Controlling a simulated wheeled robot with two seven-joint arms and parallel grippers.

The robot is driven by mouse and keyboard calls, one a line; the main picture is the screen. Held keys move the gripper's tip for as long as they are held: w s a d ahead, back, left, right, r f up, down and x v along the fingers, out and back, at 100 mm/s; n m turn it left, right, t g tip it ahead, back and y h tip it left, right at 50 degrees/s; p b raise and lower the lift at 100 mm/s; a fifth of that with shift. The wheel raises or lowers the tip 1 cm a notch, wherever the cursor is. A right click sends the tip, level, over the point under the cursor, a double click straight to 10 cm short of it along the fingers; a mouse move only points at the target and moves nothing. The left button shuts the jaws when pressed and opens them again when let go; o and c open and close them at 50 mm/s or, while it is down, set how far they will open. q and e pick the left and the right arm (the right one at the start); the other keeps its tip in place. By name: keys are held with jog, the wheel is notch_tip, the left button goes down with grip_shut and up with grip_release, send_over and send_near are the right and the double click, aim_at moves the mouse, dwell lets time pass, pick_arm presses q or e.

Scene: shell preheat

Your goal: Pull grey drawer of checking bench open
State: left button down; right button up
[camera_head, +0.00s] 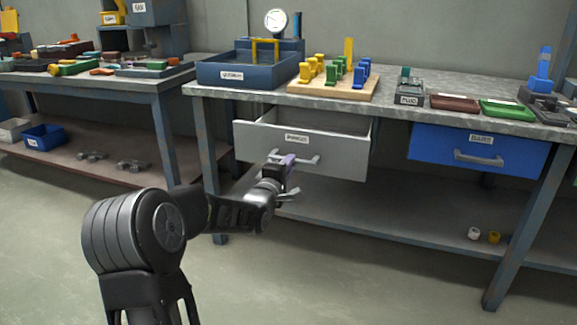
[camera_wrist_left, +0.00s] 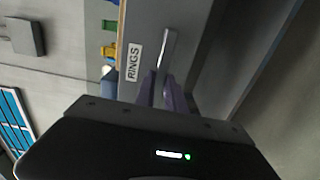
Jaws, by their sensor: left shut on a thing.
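The grey drawer (camera_head: 345,155) of the checking bench (camera_head: 400,112) stands partly out, with its inside showing behind the front. Its front carries a white label that reads RINGS in the left wrist view (camera_wrist_left: 134,62). A metal bar handle (camera_head: 310,159) runs across the front; it also shows in the left wrist view (camera_wrist_left: 169,45). My left gripper (camera_head: 288,163) is at the handle, toward its left part, with its purple fingers shut on it. The fingers show on either side of the handle in the left wrist view (camera_wrist_left: 160,88). My right gripper is not in view.
A closed blue drawer (camera_head: 430,145) sits to the right. The bench top holds a blue tray (camera_head: 222,76), a wooden board with coloured pegs (camera_head: 330,95) and red and green trays. A cluttered table (camera_head: 120,78) stands left. The floor in front is clear.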

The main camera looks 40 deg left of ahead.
pick_arm(q)
jog(key=c, duration=1.4)
grip_release()
jog(key=shift+s, duration=0.1)
jog(key=p+v, duration=0.2)
jog(key=v, duration=0.5)
jog(key=shift+s+d, duration=0.15)
jog(key=shift+s, duration=0.15)
